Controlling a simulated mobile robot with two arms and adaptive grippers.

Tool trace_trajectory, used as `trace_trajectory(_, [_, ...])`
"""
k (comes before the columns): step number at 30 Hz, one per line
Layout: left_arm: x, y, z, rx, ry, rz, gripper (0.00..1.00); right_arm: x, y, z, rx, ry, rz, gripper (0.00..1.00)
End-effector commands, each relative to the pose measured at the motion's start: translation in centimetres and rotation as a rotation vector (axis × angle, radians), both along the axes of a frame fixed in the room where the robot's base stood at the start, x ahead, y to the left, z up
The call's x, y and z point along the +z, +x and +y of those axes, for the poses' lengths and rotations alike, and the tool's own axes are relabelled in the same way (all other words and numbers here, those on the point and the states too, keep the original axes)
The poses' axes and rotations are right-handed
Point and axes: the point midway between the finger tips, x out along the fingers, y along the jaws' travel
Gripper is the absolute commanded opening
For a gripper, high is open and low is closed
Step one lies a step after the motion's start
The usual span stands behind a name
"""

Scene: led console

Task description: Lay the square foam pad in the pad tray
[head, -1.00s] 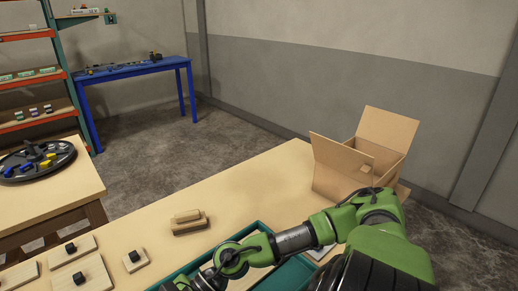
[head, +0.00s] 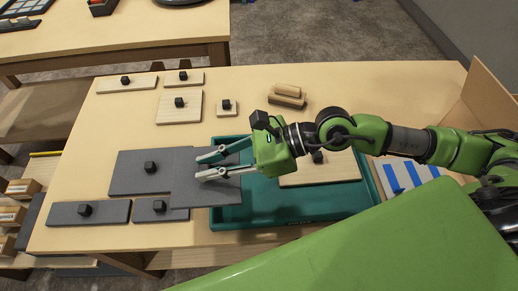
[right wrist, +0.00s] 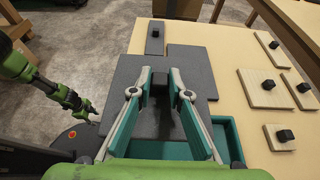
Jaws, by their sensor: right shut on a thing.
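My right gripper (head: 213,164) is shut on the square foam pad (head: 208,192), a dark grey slab. The fingers hide its grip point in the head view; in the right wrist view, dark grey slab shows between and around the fingers (right wrist: 159,85). The pad's right part overlaps the left end of the teal pad tray (head: 290,215), and its left part overlaps a larger grey pad. Its height above them is hard to judge. The tray also shows in the right wrist view (right wrist: 222,140). My left gripper (right wrist: 83,110) is small there, well away from the pad.
A large grey pad (head: 130,180), a long one (head: 75,214) and a small one (head: 152,214) lie left of the tray. A knobbed wooden board (head: 335,172) is at the tray's right. Several wooden boards (head: 180,110) lie behind. A cardboard box (head: 485,95) stands far right.

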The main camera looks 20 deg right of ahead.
Motion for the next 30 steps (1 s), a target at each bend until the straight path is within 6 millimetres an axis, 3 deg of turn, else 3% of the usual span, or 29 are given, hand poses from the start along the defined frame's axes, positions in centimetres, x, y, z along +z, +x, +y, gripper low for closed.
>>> trace_trajectory(12, [-0.6,0.0,0.1,0.0,0.001,0.0,0.4,-3.4,4.0,-6.4,-0.009,-0.001,0.005,0.0])
trace_trajectory(18, [-0.5,0.0,-0.1,0.0,-0.002,0.0,0.4,-7.0,5.5,-8.9,-0.006,0.003,0.006,0.0])
trace_trajectory(30, [0.4,0.0,-0.4,0.001,-0.005,0.0,0.4,-10.5,6.4,-10.4,-0.002,0.003,0.005,0.0])
